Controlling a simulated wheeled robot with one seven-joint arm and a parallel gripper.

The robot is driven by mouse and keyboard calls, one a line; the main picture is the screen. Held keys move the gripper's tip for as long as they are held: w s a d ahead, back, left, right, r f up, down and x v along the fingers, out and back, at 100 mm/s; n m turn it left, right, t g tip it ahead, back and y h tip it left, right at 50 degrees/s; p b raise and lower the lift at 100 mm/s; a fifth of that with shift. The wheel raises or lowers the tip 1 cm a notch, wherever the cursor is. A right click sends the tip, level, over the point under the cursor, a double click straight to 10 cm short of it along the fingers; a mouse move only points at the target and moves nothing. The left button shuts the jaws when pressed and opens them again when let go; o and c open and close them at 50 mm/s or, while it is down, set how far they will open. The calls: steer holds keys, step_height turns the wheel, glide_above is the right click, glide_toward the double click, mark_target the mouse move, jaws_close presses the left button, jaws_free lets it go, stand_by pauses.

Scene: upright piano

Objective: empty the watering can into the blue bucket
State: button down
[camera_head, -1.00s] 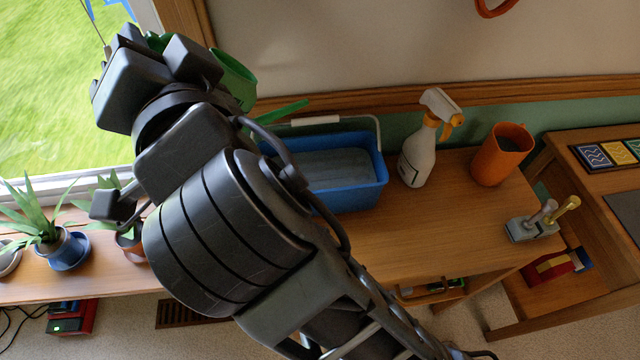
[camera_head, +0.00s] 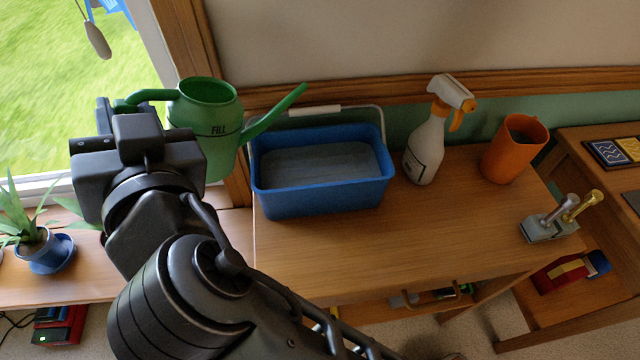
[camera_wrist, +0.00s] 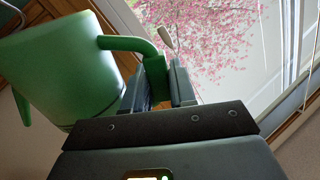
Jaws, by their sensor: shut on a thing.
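The green watering can (camera_head: 205,125), marked FILE, is held up at the left end of the cabinet, roughly upright. Its spout points right, with the tip over the back left part of the blue bucket (camera_head: 322,195). My gripper (camera_head: 122,112) is left of the can and shut on its handle. The wrist view shows the can (camera_wrist: 62,72) with its handle between the fingers (camera_wrist: 158,82). The bucket stands on the cabinet with its white-gripped bail at the back; a grey surface shows inside. The can's contents cannot be made out.
A spray bottle (camera_head: 428,140) and an orange jug (camera_head: 512,150) stand right of the bucket on the wooden cabinet (camera_head: 400,245). A metal two-handled object (camera_head: 550,222) is at its right end. A potted plant (camera_head: 35,248) sits on the sill at left.

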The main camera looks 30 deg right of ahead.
steer(key=shift+a+f+n, duration=0.2)
steer(key=shift+f+n, duration=0.2)
steer(key=shift+f, duration=0.45)
step_height(320, 180, down, 6)
steer(key=n+b, duration=0.3)
steer(key=shift+f+n, duration=0.15)
steer(key=shift+n, duration=0.15)
steer(key=shift+d, duration=0.1)
steer(key=a+r+p, duration=0.1)
steer(key=a+r, duration=0.4)
steer(key=shift+s, duration=0.3)
